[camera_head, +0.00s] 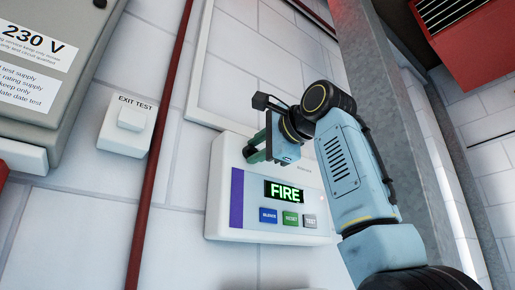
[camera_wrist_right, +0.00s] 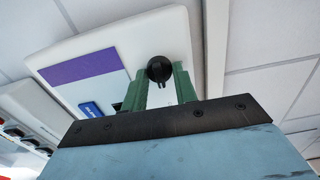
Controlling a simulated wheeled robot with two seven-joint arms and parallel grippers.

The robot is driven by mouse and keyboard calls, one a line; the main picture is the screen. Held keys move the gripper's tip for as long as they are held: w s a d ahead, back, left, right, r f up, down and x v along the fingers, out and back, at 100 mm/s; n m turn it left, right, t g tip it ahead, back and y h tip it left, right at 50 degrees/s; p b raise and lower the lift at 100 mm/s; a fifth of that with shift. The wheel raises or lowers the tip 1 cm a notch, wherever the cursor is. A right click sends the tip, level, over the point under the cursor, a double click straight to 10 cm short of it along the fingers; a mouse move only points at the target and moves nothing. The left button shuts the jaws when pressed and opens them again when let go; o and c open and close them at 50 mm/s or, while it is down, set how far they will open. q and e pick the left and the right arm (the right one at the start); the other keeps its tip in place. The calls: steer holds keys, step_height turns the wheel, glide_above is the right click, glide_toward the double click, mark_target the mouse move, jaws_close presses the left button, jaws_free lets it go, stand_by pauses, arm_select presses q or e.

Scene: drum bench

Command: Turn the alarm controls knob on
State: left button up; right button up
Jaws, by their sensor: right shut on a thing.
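The alarm control panel (camera_head: 222,190) is a white box on the wall with a purple strip, a green lit FIRE display (camera_head: 285,192) and three buttons below it. My right gripper (camera_head: 263,148) is at the upper part of the panel. In the right wrist view the panel (camera_wrist_right: 150,35) lies beyond the fingers. There a round black knob (camera_wrist_right: 160,68) sits between the two green fingertips (camera_wrist_right: 160,76), and the gripper is shut on it. In the head view the gripper hides the knob. My left gripper is out of view.
A white EXIT TEST switch (camera_head: 128,125) is on the wall left of the panel, past a red vertical pipe (camera_head: 160,150). A grey 230 V box (camera_head: 60,85) is at upper left. A grey column (camera_head: 400,110) stands to the right, with a red louvred box (camera_head: 465,40) beyond.

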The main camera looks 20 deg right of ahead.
steer(key=o, duration=0.9)
steer(key=shift+o, duration=0.2)
steer(key=b+v, duration=0.5)
steer(key=v, duration=0.8)
steer(key=shift+s+b, duration=0.25)
steer(key=shift+b, duration=0.05)
steer(key=shift+d, duration=0.1)
